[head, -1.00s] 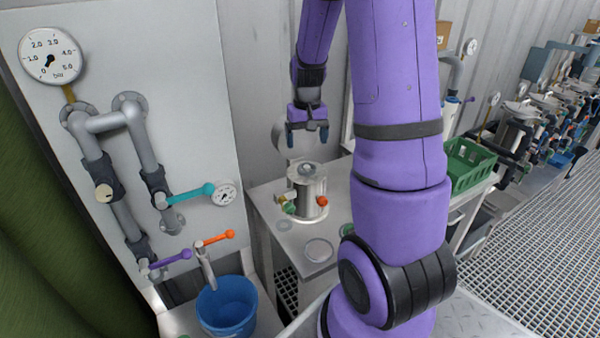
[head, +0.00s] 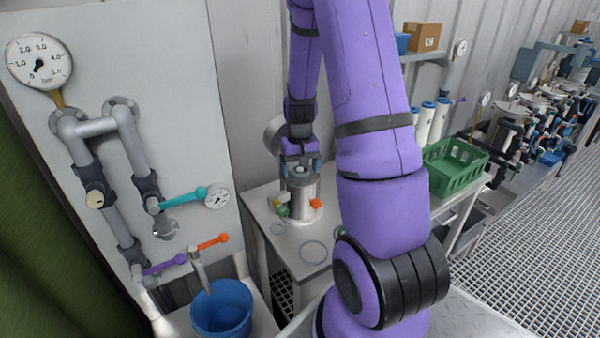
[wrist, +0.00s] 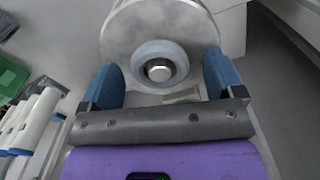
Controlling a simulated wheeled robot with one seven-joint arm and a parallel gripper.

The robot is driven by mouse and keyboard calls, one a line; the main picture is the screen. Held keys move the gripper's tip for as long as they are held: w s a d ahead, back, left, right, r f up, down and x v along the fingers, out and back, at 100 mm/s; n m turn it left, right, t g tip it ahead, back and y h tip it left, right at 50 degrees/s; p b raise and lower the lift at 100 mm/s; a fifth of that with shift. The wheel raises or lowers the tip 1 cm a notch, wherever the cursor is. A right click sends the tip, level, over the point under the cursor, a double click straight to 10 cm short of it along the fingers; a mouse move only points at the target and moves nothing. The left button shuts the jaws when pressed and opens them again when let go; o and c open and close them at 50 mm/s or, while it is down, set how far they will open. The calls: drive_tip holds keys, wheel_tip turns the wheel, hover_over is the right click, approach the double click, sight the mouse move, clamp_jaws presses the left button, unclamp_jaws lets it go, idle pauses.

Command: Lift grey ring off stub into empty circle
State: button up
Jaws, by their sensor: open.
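The grey ring (wrist: 136,62) sits around a short metal stub (wrist: 159,70) on top of the steel vessel in the wrist view. The vessel (head: 302,195) stands on the steel table in the head view, with green and orange-red fittings low on its sides. My gripper (wrist: 164,78) is open, its two blue fingers on either side of the ring with a gap to each. In the head view my gripper (head: 300,168) is right over the vessel top. A large empty circle (head: 314,251) and a smaller circle (head: 277,228) are marked on the table in front of the vessel.
A green crate (head: 455,165) and white cylinders (head: 432,122) stand to the right, behind my arm. A panel with pipes and a gauge (head: 40,62) is at left, above a blue bucket (head: 221,307). The table front is mostly clear.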

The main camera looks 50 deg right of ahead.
drive_tip(key=c, duration=1)
drive_tip(key=shift+r, duration=0.2)
drive_tip(key=shift+r, duration=0.6)
wheel_tip(320, 180, up, 2)
drive_tip(key=shift+r, duration=0.2)
drive_tip(key=s+d+r, duration=0.1)
drive_tip(key=s+d, duration=0.2)
drive_tip(key=s, duration=1.2)
drive_tip(key=shift+s, duration=0.4)
